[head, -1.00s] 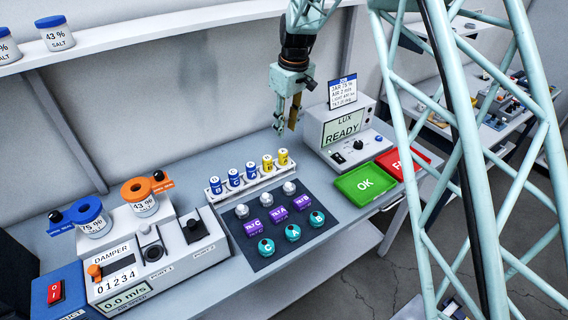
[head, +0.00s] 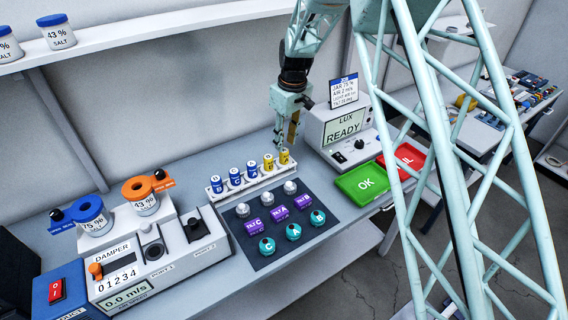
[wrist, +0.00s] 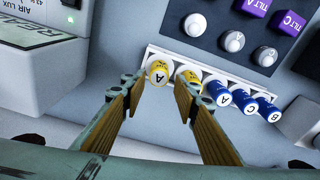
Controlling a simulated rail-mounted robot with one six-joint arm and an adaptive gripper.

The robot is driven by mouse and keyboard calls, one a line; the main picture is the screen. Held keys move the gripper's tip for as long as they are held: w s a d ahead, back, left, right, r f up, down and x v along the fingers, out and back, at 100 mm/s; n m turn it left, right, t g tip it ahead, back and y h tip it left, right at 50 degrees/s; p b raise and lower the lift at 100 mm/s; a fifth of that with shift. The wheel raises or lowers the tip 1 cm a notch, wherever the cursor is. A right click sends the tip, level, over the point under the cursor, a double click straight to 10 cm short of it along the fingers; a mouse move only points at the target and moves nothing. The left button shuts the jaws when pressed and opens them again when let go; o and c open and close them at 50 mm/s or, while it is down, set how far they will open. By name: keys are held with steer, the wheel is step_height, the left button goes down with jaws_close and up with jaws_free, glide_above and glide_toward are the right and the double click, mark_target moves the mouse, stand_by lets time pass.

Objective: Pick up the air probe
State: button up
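No label in view clearly reads air probe, so I cannot tell for certain which item it is. A white rack (head: 245,182) holds blue cylinders (head: 234,176) and two yellow cylinders (head: 268,163). My gripper (head: 285,144) is above the rack's right end. In the wrist view my gripper (wrist: 158,88) is open and empty. The end yellow cylinder (wrist: 157,72) shows between its fingertips, and the second yellow cylinder (wrist: 190,80) is by the right fingertip. Whether the fingers touch either is unclear. Teal round pieces (head: 293,232) marked with letters sit on the dark mat (head: 327,221).
Purple tilt blocks (head: 279,213) and grey-white knobbed pieces (head: 290,187) are also on the mat. The lux box (head: 347,134) stands close right of my gripper. A green OK tray (head: 362,183) and red tray (head: 411,157) are at right. The damper unit (head: 125,275) is at left.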

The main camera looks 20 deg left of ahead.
mark_target(284, 152)
steer(key=shift+a+f, duration=0.1)
steer(key=shift+f, duration=0.6)
steer(key=shift+f, duration=0.1)
steer(key=shift+w+a+f, duration=0.15)
steer(key=shift+f, duration=1.1)
steer(key=shift+w+a+f, duration=0.15)
steer(key=shift+f, duration=1.05)
steer(key=c, duration=0.8)
